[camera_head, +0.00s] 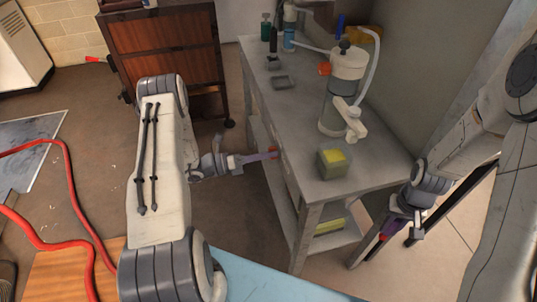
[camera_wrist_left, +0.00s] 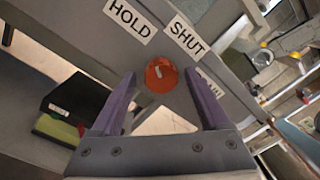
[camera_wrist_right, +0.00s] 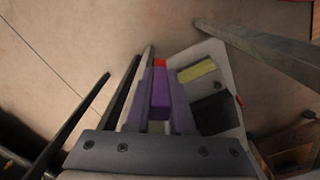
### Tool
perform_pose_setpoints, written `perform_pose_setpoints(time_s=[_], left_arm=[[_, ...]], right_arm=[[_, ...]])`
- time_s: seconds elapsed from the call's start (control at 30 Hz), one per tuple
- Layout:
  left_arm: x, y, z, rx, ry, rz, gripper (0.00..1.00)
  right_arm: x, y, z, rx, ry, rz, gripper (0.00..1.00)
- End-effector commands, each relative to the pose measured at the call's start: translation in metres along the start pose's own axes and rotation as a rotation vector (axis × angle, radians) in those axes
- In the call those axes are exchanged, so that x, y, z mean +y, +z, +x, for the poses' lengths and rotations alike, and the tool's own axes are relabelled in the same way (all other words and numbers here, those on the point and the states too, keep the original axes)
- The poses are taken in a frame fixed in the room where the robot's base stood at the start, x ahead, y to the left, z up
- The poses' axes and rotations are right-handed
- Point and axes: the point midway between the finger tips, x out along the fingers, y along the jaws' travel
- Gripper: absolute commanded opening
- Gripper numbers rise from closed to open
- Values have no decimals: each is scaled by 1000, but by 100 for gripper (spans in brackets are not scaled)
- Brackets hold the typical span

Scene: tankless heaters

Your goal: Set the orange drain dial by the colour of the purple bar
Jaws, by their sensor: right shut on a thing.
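The orange dial (camera_wrist_left: 161,75) sits on the grey bench's front edge, with white HOLD and SHUT labels beside it and another label partly hidden by a finger. A small light mark shows on its face. My left gripper (camera_wrist_left: 161,82) is open, its two purple fingers on either side of the dial; I cannot tell if they touch it. The head view shows this gripper (camera_head: 270,155) at the bench front. My right gripper (camera_wrist_right: 159,80) is shut on the purple bar (camera_wrist_right: 160,93), which has a red end. In the head view the right gripper (camera_head: 388,234) is right of the bench.
The grey bench (camera_head: 300,105) carries a white-topped cylinder unit (camera_head: 345,90) with a hose, a grey-green block with a yellow top (camera_head: 333,161) and small items at the back. A brown cabinet (camera_head: 165,50) stands behind left. Red hoses (camera_head: 75,185) cross the floor at left.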

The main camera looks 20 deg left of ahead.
Motion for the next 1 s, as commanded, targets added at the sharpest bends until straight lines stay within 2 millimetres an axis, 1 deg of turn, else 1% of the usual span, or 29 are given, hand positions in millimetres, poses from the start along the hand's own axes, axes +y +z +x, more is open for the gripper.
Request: perform_pose_setpoints(time_s=[0.23, 0.37, 0.47, 0.7, 0.8, 0.9, 1.0], left_arm=[[0, 0, 1, 2, -2, 1, 78], [0, 0, -6, 0, 0, 2, 78], [1, 0, -21, -2, 2, 2, 78], [1, 0, -73, -3, 4, 2, 78], [1, 0, -92, -2, 3, 3, 78], [1, 0, -107, -1, 1, 2, 78], [0, 0, -116, -1, 0, 2, 78]], right_arm=[[1, 0, 0, 0, 0, 1, 0], [0, 0, 1, 0, 0, 1, 0], [0, 0, 2, 0, 0, 1, 0], [0, 0, 7, 0, 0, 0, 0], [0, 0, 8, 0, 0, 0, 0], [0, 0, 9, 0, 0, 0, 0], [0, 0, 10, 0, 0, 0, 0]])
